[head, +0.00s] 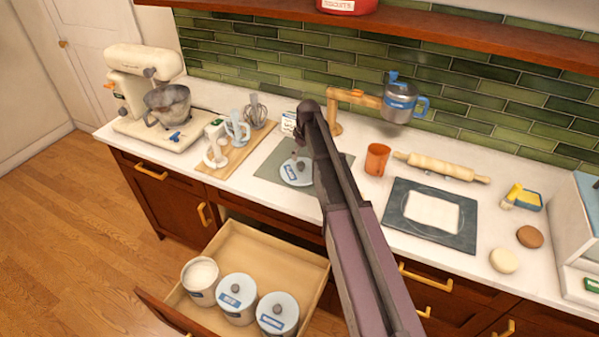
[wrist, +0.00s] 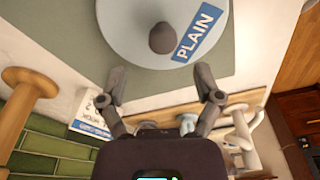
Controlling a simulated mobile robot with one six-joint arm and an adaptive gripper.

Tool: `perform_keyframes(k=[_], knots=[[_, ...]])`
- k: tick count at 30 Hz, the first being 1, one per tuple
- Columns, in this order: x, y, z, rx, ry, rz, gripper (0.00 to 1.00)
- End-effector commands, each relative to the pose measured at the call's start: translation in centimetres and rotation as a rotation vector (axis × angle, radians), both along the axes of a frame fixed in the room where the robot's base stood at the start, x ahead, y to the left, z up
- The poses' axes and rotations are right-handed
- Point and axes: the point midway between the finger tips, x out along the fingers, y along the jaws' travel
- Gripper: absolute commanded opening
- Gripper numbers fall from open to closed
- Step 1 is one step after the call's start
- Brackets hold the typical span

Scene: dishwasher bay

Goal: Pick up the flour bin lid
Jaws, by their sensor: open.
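The flour bin lid (head: 294,174) is a pale round disc with a dark knob and a blue label, lying on a grey-green mat (head: 268,166) on the counter. My arm hides part of it in the head view. In the wrist view the lid (wrist: 128,36) shows its label reading "PLAIN" and its dark round knob (wrist: 162,38). My gripper (wrist: 160,80) is open and empty, its two fingertips apart just short of the lid's near edge, with the knob beyond them. An open bin (head: 200,280) with white contents stands in the pulled-out drawer (head: 262,243).
Two lidded bins (head: 238,297) (head: 278,314) stand in the drawer.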

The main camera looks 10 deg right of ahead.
Motion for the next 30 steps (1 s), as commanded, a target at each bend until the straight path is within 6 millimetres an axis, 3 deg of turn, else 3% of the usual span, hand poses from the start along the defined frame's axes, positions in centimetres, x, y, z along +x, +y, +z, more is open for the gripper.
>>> perform_keyframes(k=[18,30], knots=[[0.1,0.4,-4.5,0.0,0.0,-0.001,0.84],[0.2,0.4,-5.1,0.0,0.0,-0.001,0.84]])
